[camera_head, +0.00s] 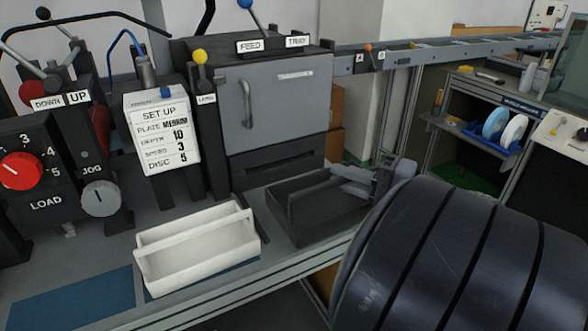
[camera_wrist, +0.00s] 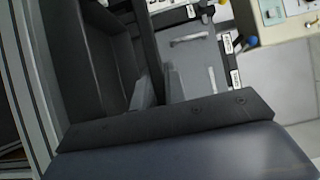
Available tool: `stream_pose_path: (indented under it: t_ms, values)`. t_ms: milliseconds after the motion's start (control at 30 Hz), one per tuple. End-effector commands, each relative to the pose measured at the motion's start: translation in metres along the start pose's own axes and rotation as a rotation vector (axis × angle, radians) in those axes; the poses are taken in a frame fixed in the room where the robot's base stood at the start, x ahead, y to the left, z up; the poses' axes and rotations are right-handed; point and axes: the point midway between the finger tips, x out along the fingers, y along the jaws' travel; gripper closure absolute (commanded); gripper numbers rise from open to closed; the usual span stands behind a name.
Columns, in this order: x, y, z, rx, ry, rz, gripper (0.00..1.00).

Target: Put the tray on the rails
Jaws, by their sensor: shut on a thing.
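A dark grey open tray (camera_head: 285,222) lies on the bench in front of the grey feed machine. In the wrist view the tray (camera_wrist: 85,60) fills the left side. My gripper (camera_head: 352,182) comes in from the right, with its fingers at the tray's right part. In the wrist view my gripper (camera_wrist: 160,88) is shut on a dark upright wall of the tray, one finger on each side. Part of the tray's right end is hidden behind my gripper and arm. I cannot make out clearly which parts are the rails.
A white carrier (camera_head: 198,250) with a handle bar stands left of the tray. The grey machine door (camera_head: 275,100) is closed behind the tray. A set-up card (camera_head: 165,135) and levers stand left. The bench's metal front edge (camera_head: 235,285) runs close by.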

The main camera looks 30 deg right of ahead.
Motion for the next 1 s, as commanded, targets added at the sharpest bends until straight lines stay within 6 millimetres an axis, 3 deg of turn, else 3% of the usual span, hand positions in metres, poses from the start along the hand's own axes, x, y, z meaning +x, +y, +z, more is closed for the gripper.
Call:
stream_pose_path:
  t_ms: [600,867,1000]
  values:
    - [0.114,0.001,-0.071,0.000,-0.004,-0.001,1.00]
    - [0.110,0.028,-0.071,0.002,0.001,0.000,1.00]
    - [0.110,0.053,-0.071,0.005,0.001,0.000,1.00]
